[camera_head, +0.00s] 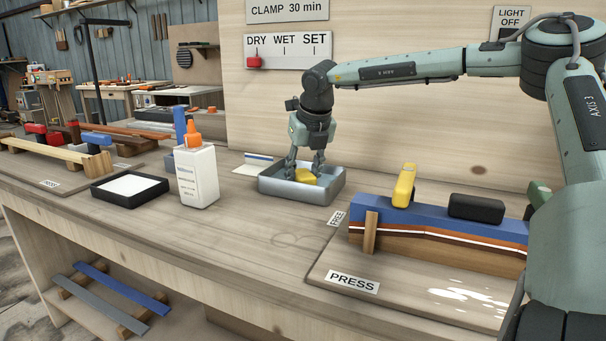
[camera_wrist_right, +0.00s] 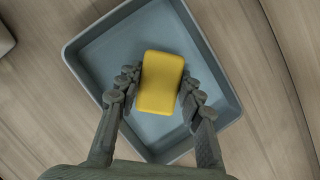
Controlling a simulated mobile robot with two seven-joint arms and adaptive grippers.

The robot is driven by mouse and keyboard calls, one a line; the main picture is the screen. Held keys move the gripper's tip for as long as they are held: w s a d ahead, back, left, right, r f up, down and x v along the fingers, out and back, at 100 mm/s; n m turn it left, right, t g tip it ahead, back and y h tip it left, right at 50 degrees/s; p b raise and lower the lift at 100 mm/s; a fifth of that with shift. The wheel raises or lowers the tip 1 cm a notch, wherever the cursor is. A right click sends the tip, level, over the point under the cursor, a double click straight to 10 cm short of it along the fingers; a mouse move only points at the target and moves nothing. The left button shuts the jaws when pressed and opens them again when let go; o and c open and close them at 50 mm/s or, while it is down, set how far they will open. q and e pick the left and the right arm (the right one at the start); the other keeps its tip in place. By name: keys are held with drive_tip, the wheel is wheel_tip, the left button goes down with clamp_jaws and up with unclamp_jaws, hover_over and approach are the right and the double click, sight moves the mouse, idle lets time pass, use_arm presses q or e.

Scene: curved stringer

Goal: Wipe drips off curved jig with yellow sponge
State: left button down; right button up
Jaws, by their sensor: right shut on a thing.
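The yellow sponge (camera_head: 305,176) is in the grey tray (camera_head: 300,194) at the middle of the bench. My right gripper (camera_head: 305,172) reaches down into the tray and is shut on the sponge. In the right wrist view the sponge (camera_wrist_right: 161,82) sits between the two fingers, inside the tray's walls (camera_wrist_right: 215,62). The curved jig (camera_head: 440,222), with a blue top and brown layers with a white line, stands on the PRESS board at the right. White drips (camera_head: 465,296) lie on the board in front of it. My left gripper is not in view.
A white glue bottle (camera_head: 196,176) with an orange cap stands left of the tray. A black tray (camera_head: 129,189) with a white pad is further left. A yellow clamp (camera_head: 404,186) and a black block (camera_head: 477,208) sit on the jig. Bare bench lies between tray and board.

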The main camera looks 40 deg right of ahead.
sight(303, 173)
drive_tip(key=shift+s+f, duration=0.15)
drive_tip(key=shift+f, duration=0.1)
drive_tip(key=shift+r+p, duration=1.55)
drive_tip(key=shift+r, duration=2.1)
